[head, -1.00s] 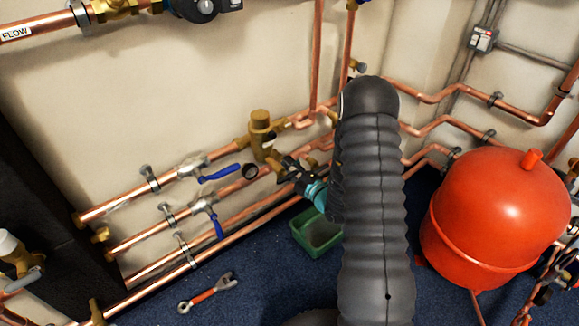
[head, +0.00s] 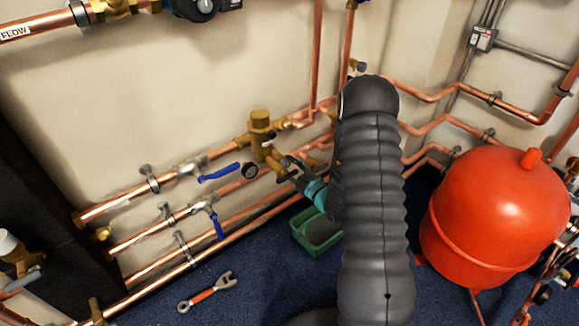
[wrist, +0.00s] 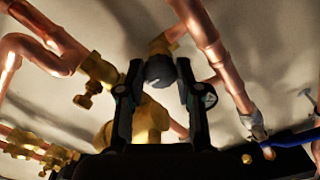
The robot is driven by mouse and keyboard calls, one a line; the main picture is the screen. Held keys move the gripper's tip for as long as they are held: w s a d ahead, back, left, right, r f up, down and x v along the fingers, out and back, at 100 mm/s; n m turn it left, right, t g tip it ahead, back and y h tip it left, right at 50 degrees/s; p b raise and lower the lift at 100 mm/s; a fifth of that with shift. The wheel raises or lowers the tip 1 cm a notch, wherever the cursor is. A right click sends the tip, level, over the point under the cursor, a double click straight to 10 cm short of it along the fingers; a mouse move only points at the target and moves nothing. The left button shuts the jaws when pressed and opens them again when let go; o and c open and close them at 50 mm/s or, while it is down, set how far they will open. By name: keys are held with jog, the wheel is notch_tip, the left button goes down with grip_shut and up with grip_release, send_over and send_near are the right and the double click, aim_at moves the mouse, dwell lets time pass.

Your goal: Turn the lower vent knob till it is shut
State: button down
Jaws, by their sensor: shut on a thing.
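The lower vent knob, a dark grey cap on a brass fitting, shows in the wrist view (wrist: 160,71). My gripper (wrist: 159,75) has one black finger on each side of the knob and is shut on it. In the head view my gripper (head: 283,168) reaches in from the right, among the copper pipes just below the brass valve body (head: 260,138). The knob cannot be made out there behind the fingers. How far the knob is turned cannot be read.
Copper pipes run close around the gripper. Blue lever handles (head: 219,173) and a round gauge (head: 250,171) are to the left. A green tray (head: 300,238) and a wrench (head: 207,292) lie on the blue floor. A red tank (head: 495,215) stands at right.

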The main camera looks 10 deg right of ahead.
jog(key=c, duration=0.8)
grip_release()
jog(key=shift+o, duration=0.2)
jog(key=v, duration=1.2)
